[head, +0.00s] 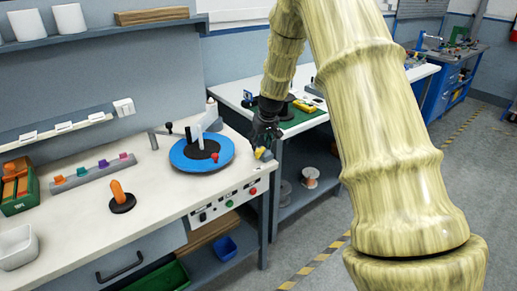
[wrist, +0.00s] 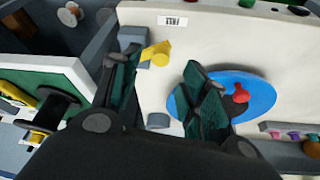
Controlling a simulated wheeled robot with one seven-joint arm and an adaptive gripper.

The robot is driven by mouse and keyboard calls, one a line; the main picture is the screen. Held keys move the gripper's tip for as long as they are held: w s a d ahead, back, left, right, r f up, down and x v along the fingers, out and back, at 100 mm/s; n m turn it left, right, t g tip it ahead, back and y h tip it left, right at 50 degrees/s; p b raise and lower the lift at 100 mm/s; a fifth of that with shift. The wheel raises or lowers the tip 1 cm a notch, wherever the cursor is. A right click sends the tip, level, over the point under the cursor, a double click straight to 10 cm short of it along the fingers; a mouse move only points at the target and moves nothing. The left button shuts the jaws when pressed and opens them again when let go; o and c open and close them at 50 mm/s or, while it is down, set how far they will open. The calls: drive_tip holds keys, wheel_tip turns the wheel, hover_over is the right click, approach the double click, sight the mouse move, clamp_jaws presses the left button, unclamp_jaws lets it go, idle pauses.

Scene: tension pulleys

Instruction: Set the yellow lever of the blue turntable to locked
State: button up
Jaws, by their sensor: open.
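The blue turntable (head: 183,163) lies on the white bench, with a dark centre, a white upright part and a red knob (head: 215,157). It also shows in the wrist view (wrist: 258,96), partly behind a finger. The yellow lever (head: 261,153) is at the bench's right end, right of the turntable; in the wrist view (wrist: 160,49) it sits near an upside-down "FREE" label (wrist: 174,20). My gripper (head: 263,142) is just above the lever, dark and open. In the wrist view its fingertips (wrist: 160,75) are apart, with the lever between them; contact cannot be told.
A black lever (head: 168,128) stands behind the turntable. An orange-handled part (head: 119,195) and a rail of coloured pegs (head: 92,174) are to the left. A second bench with a green mat (head: 300,115) is behind my gripper. Control buttons line the bench front.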

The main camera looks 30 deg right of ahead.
sight(258, 150)
drive_tip(key=shift+p+x, duration=0.55)
drive_tip(key=shift+x, duration=2.3)
clamp_jaws()
